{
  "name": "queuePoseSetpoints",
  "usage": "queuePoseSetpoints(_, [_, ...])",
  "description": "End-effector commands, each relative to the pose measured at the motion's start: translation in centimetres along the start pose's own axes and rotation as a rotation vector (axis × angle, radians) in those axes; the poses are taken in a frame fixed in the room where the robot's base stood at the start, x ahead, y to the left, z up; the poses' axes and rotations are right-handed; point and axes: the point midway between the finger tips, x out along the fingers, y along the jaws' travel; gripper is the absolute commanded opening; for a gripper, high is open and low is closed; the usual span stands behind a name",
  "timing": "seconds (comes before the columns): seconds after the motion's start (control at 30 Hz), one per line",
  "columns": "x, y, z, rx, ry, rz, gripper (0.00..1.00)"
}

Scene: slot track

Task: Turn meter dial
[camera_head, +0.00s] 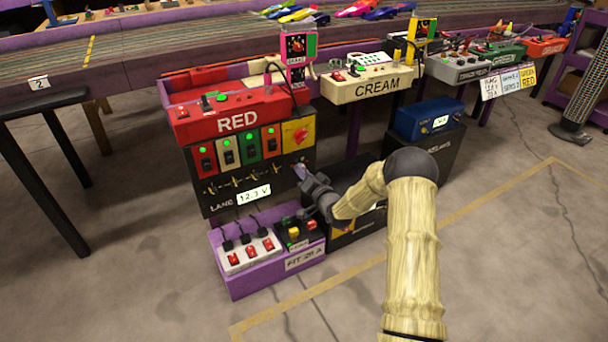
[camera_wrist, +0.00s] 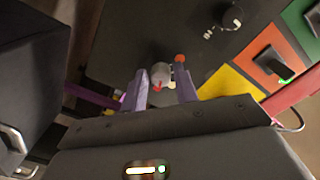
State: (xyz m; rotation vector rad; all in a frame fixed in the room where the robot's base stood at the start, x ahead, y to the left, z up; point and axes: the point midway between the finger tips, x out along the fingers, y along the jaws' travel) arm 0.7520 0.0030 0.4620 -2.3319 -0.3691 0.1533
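The black meter panel (camera_head: 222,188) stands under the red RED console, with a row of small knobs and a lit display (camera_head: 254,195) reading 12.3 V. My gripper (camera_head: 303,172) is at the panel's right side and hides part of it. In the wrist view the purple fingers of my gripper (camera_wrist: 160,80) are apart. A small round grey knob (camera_wrist: 160,73) with a red mark shows between the fingertips; whether they touch it I cannot tell. A second, black knob (camera_wrist: 230,14) is farther up on the panel. No label shows which knob is the meter dial.
A purple box (camera_head: 262,277) with red switches stands on the floor below the panel. Dark boxes with a blue unit (camera_head: 428,118) on top stand to the right. A yellow panel (camera_wrist: 230,84) lies right of the fingers. The front floor is open.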

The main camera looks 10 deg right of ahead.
Motion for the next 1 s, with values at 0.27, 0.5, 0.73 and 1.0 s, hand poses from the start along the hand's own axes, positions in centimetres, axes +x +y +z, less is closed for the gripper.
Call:
queuePoseSetpoints(0.27, [-0.03, 0.03, 0.01, -0.002, 0.000, 0.000, 0.00])
queuePoseSetpoints(0.5, [-0.02, 0.00, 0.03, -0.035, -0.001, 0.000, 0.00])
queuePoseSetpoints(0.73, [-0.04, 0.06, 0.02, -0.137, -0.002, 0.001, 0.00])
queuePoseSetpoints(1.0, [-0.03, 0.11, 0.02, -0.349, -0.003, 0.001, 0.00])
